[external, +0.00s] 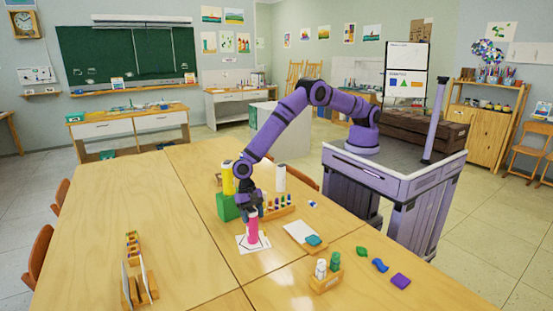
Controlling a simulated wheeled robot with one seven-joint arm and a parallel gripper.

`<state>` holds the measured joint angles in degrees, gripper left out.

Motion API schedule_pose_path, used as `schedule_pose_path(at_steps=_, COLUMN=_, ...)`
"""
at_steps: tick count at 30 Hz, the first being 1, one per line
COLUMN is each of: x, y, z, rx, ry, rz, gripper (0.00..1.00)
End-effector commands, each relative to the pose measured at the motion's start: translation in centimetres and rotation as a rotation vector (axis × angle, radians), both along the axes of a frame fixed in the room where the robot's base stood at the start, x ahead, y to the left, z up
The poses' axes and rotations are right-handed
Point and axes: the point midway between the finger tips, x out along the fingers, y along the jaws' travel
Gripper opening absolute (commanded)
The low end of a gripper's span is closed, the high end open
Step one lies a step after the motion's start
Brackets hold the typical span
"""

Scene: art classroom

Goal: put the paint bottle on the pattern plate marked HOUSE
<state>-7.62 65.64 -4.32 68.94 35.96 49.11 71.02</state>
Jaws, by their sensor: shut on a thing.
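A pink paint bottle (253,231) stands upright in the external view, near the middle of the table. My gripper (251,213) points down from above and is shut on the upper part of the bottle. A white plate with a dark, partly covered line drawing (243,247) lies under the bottle. The bottle's base appears over the plate; whether it touches cannot be told. The outline looks house-like, but no word is legible.
A green block (228,207) and yellow bottle (228,180) stand close behind my gripper. A wooden rack of small coloured items (280,210) is to the right. A small wooden box (326,283) with bottles stands front right. The table's left middle (150,200) is clear.

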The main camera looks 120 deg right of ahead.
Motion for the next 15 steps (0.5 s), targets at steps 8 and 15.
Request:
schedule_pose_path(at_steps=8, x=0.05, y=0.01, z=-0.02, rx=0.001, ry=-0.002, rz=-0.001, gripper=0.02)
schedule_pose_path(at_steps=15, x=0.02, y=-0.01, z=-0.24, rx=0.000, ry=-0.001, rz=0.000, gripper=0.82)
